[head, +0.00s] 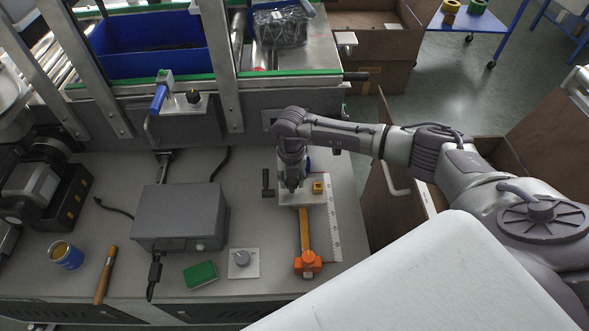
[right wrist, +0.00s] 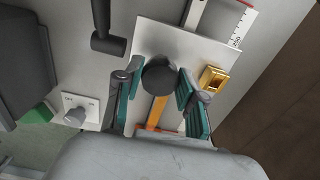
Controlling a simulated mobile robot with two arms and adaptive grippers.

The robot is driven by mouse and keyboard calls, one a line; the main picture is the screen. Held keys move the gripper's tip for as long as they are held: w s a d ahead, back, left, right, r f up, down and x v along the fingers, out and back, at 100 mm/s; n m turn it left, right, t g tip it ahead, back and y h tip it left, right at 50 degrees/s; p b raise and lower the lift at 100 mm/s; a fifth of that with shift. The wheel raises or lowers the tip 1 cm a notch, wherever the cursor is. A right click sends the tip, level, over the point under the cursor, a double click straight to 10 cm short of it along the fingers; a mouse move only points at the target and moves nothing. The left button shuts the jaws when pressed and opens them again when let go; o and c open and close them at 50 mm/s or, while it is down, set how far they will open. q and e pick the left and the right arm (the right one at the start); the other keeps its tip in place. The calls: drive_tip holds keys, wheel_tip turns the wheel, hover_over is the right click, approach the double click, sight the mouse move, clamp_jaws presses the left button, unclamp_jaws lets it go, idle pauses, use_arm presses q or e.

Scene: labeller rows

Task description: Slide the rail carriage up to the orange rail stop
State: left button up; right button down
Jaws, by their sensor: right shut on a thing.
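The rail carriage, a pale plate (right wrist: 150,32) with a dark round knob (right wrist: 160,76) on top, sits on the rail; its plate edge also shows in the head view (head: 312,200). My right gripper (head: 292,184) comes down over the carriage. In the right wrist view, its teal-padded fingers (right wrist: 159,88) are shut on the knob, one on each side. The orange rail stop (head: 307,264) is at the near end of the rail. An orange strip (head: 305,228) lies between carriage and stop, showing a clear gap. My left gripper is not in view.
A white ruler (head: 334,222) runs along the rail's right side. A black-handled lever (right wrist: 107,40) stands left of the carriage. A grey box (head: 180,215), green block (head: 200,274) and dial plate (head: 243,262) lie to the left.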

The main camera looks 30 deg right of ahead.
drive_tip(key=s+a+p, duration=0.3)
drive_tip(key=s+p, duration=0.1)
drive_tip(key=s, duration=0.3)
drive_tip(key=s+a+p, duration=0.4)
drive_tip(key=s+p, duration=0.1)
drive_tip(key=s, duration=0.2)
drive_tip(key=shift+s+f, duration=0.15)
drive_tip(key=shift+s, duration=0.15)
idle(2.2)
drive_tip(key=c, duration=0.8)
unclamp_jaws()
drive_tip(key=shift+o, duration=0.9)
drive_tip(key=shift+w, duration=0.1)
drive_tip(key=shift+w+d, duration=0.1)
wheel_tip(320, 180, up, 12)
